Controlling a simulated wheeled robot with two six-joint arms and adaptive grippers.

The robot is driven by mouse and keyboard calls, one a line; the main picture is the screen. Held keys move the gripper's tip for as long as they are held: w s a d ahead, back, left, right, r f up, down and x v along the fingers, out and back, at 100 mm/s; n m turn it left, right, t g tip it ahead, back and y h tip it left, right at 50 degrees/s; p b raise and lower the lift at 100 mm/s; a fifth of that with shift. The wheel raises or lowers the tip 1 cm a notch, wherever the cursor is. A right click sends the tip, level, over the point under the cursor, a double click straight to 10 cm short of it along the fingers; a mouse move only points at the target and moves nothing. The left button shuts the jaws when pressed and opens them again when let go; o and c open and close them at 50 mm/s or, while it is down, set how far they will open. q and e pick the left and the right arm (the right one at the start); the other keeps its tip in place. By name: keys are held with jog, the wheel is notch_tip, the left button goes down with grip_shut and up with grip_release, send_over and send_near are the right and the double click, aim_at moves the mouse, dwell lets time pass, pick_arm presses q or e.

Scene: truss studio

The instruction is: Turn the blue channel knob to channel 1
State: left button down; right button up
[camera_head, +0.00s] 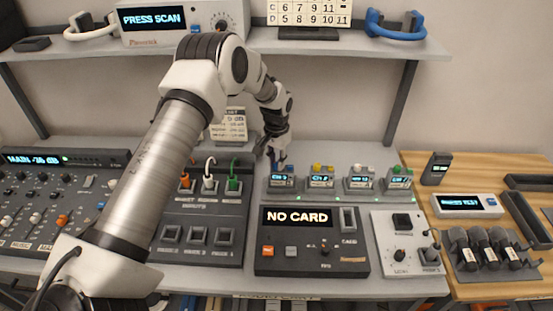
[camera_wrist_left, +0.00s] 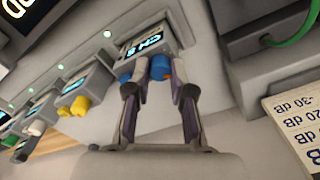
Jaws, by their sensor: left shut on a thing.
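My left gripper (camera_head: 277,157) reaches down from above onto the leftmost of a row of small channel units. In the left wrist view, its fingers (camera_wrist_left: 154,70) are shut on the blue channel knob (camera_wrist_left: 159,66), one finger on each side. The knob sits on the front of a grey unit whose lit display (camera_wrist_left: 142,46) starts with "CH"; its number is hard to read. In the head view, the same unit's display (camera_head: 283,178) is too small to read surely, and the gripper partly hides the knob. My right gripper is not in view.
Units with yellow (camera_wrist_left: 75,107), white (camera_wrist_left: 37,129) and green knobs stand beside it. A console reading "NO CARD" (camera_head: 297,217) lies in front. A panel with cable plugs (camera_head: 203,215) is to the left. A shelf (camera_head: 300,45) spans above.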

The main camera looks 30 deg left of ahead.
pick_arm(q)
jog(key=n+p, duration=0.1)
jog(key=n, duration=0.3)
jog(key=shift+n, duration=0.3)
jog(key=n+p, duration=0.1)
jog(key=n, duration=0.3)
jog(key=shift+n, duration=0.3)
jog(key=n+p, duration=0.1)
jog(key=n, duration=0.3)
jog(key=shift+s+a+n+p, duration=0.1)
jog(key=shift+n+p, duration=0.35)
jog(key=shift+n, duration=1.65)
jog(key=c, duration=1)
grip_release()
